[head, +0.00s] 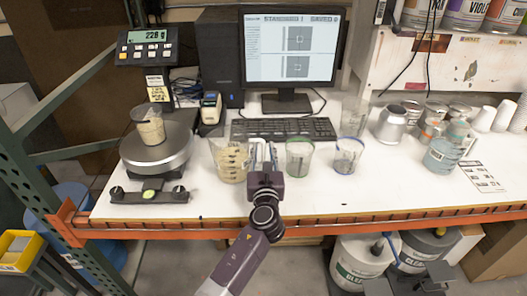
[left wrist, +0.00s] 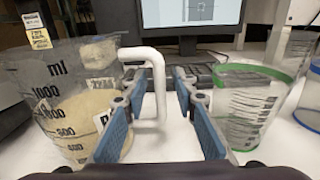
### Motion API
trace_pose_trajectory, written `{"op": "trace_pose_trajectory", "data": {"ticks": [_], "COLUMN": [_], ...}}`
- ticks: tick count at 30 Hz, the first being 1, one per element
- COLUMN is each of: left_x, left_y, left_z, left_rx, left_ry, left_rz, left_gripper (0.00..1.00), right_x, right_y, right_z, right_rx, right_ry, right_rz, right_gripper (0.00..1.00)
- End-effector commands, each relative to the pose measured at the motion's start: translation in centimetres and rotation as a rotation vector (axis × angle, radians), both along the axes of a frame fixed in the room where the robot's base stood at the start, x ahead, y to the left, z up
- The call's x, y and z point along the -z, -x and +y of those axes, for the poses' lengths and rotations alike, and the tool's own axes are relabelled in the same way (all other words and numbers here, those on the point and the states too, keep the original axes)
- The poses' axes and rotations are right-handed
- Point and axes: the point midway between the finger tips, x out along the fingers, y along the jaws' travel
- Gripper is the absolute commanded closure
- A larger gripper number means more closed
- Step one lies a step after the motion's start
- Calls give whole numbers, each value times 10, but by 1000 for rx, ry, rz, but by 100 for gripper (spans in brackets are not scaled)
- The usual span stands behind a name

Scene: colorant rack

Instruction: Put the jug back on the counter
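The clear jug (head: 228,162) with beige contents and black markings appears to stand on the white counter (head: 330,190), left of my left gripper. It fills the left side of the left wrist view (left wrist: 62,100). Its white handle (left wrist: 158,85) reaches right from the rim and bends down. My left gripper (head: 264,165) is open, with blue-padded fingers either side of the handle's down-turned part. Gaps show between handle and fingers, the wider one on the right. The fingertips also show in the left wrist view (left wrist: 158,90). My right gripper is not in view.
A green-rimmed beaker (head: 299,160) stands close right of my left gripper, with a blue-rimmed one (head: 347,157) beyond. A keyboard (head: 283,130) lies behind. A scale (head: 157,150) holding a beige-filled cup (head: 149,128) stands left. The counter's front edge is orange.

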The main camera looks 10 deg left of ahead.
Motion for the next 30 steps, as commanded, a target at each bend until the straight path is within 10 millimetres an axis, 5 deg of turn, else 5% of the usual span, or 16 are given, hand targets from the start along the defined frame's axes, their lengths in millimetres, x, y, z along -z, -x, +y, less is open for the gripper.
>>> {"op": "trace_pose_trajectory", "data": {"ticks": [8,21,30], "left_x": [-1,0,-3], "left_y": [20,100,116], "left_z": [-6,-29,-33], "left_rx": [1,0,0], "left_ry": [1,2,0], "left_rz": [1,2,-1], "left_gripper": [74,74,74], "right_x": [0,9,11], "right_y": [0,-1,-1], "right_z": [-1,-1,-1], "right_rx": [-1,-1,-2], "right_ry": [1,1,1], "right_rz": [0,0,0], "right_gripper": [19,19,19]}}
